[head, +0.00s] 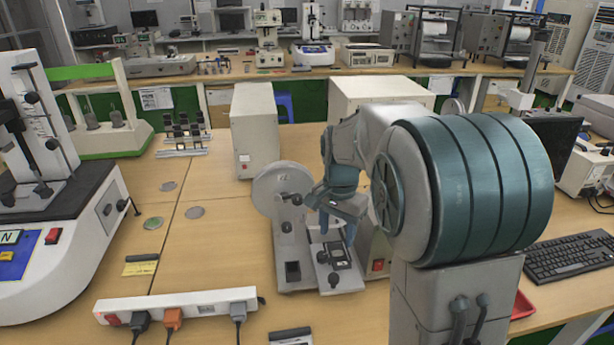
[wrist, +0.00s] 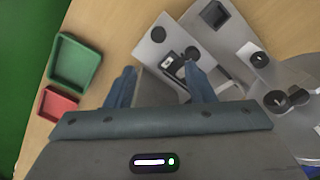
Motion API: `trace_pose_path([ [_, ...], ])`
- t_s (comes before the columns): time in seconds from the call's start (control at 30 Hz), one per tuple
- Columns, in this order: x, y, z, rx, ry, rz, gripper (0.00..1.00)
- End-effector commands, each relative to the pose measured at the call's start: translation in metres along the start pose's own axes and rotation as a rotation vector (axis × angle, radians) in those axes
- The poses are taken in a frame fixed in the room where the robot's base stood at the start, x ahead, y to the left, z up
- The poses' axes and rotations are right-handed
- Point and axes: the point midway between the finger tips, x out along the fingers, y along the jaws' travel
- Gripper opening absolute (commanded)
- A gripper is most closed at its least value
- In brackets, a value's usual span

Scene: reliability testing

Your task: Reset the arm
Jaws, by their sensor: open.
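My gripper (head: 338,222) is in the middle of the head view, low over the front of a grey test machine with a round disc (head: 283,190). In the wrist view my gripper (wrist: 160,82) shows two blue fingers spread apart with nothing held between them. A small dark fixture (head: 338,256) on the machine's base plate lies just below the fingers. In the wrist view the fixture (wrist: 175,68) is beside the right finger; I cannot tell whether they touch. My arm reaches in from the right and hides part of the bench.
A green tray (wrist: 76,62) and a red tray (wrist: 56,104) lie left of my fingers in the wrist view. A power strip (head: 178,305) lies at the front. A white box (head: 254,130) stands behind the machine, and a keyboard (head: 570,258) lies right. Bare bench (head: 215,245) shows left of the machine.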

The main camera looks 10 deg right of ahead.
Motion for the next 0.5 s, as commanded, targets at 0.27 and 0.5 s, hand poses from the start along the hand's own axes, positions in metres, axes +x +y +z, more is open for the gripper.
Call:
trace_pose_path([
  [0.27,-0.021,0.032,0.032,-0.162,0.027,-0.056,0.49],
  [0.5,-0.036,0.081,0.085,-0.444,0.109,-0.108,0.49],
])
